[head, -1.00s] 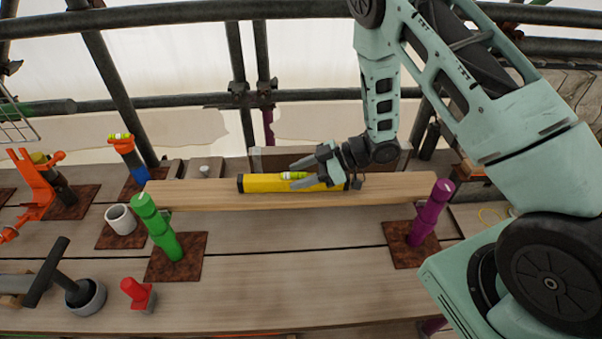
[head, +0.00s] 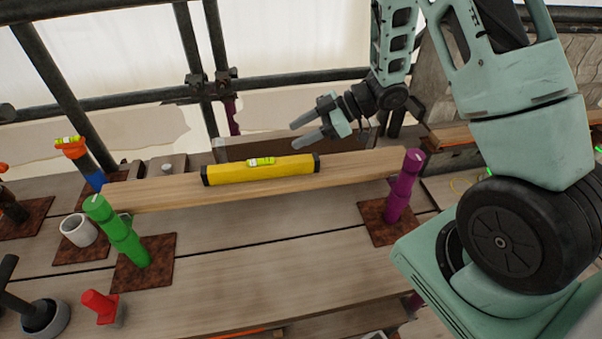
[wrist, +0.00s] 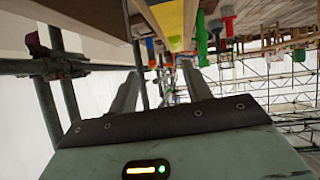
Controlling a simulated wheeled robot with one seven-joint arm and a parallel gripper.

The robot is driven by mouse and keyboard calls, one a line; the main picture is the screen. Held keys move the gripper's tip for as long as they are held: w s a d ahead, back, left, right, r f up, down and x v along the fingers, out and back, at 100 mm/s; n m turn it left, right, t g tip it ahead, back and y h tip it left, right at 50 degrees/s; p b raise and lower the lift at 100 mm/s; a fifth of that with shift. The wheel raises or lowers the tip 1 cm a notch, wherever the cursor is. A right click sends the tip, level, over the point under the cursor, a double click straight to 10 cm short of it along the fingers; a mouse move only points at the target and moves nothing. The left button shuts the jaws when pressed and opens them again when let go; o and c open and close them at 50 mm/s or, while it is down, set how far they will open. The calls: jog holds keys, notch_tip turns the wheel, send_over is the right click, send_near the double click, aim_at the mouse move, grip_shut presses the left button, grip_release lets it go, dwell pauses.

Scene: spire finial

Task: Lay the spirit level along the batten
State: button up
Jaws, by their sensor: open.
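The yellow spirit level (head: 285,170) with black ends and a green vial lies lengthwise on top of the wooden batten (head: 365,166) in the head view. My gripper (head: 301,130) is open and empty, above and just behind the level's right part, apart from it. In the wrist view my gripper's two grey fingers (wrist: 160,85) are spread, and part of the yellow level (wrist: 170,18) shows near the top on the batten. The batten spans between a green post (head: 122,236) at left and a purple post (head: 403,188) at right.
A white cup (head: 78,230), a red-handled tool (head: 101,306) and a dark-handled tool (head: 38,312) stand at left. An orange and blue clamp-like piece (head: 78,152) stands behind the batten's left end. Dark scaffold tubes (head: 270,84) run behind. The planks in front of the batten are mostly clear.

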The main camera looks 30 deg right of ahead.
jog(key=w+a+r+m+t+h, duration=0.2)
jog(key=w+a+r+h, duration=0.25)
jog(key=a, duration=0.25)
jog(key=s+a+r+m+h, duration=0.2)
jog(key=s+a+r+h, duration=0.1)
jog(key=s, duration=0.2)
jog(key=s+a+r+m+g+h, duration=0.1)
jog(key=s+a+g, duration=0.1)
jog(key=s, duration=1)
jog(key=s+a+r+g+h, duration=0.1)
jog(key=s+g, duration=0.4)
jog(key=s, duration=0.8)
jog(key=shift+s+a+r+m+h, duration=0.25)
jog(key=shift+a+r+m+h, duration=0.25)
jog(key=shift+a, duration=0.5)
jog(key=shift+r, duration=0.15)
